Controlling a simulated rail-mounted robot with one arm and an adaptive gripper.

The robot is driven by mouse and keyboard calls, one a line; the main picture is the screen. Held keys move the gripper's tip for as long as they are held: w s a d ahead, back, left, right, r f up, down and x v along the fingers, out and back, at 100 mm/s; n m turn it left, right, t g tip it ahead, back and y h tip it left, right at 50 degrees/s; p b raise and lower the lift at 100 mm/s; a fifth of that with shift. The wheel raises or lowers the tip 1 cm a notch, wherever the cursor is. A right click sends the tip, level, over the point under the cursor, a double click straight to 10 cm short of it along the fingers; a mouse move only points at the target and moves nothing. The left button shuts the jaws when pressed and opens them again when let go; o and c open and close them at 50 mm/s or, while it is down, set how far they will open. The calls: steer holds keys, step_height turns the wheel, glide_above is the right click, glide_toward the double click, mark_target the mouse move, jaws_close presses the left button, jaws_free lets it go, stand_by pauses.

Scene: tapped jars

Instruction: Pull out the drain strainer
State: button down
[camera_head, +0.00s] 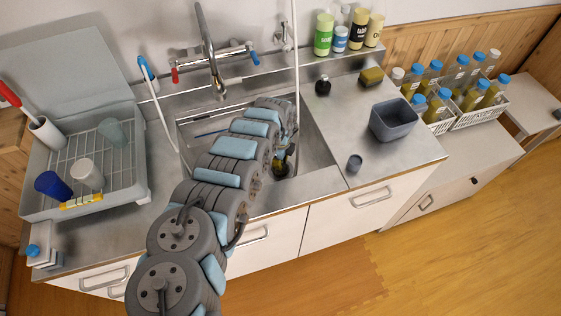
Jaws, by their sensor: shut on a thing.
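The steel sink (314,162) is set in the counter, with my arm reaching over it from the front. My gripper (283,163) is low in the right part of the sink, at a dark round drain (285,174). It is small here and partly hidden by my arm. It is shut on the drain strainer, which is hardly visible between the fingers. I cannot tell whether the strainer is seated in the drain or raised.
The faucet (213,65) stands behind the sink, and a thin white upright pipe (295,60) rises near my wrist. A dish rack (85,170) with cups is at left.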

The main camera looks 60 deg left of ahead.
steer(key=shift+r+p, duration=0.9)
steer(key=shift+r, duration=0.25)
steer(key=shift+r+p, duration=2.9)
steer(key=shift+r, duration=0.2)
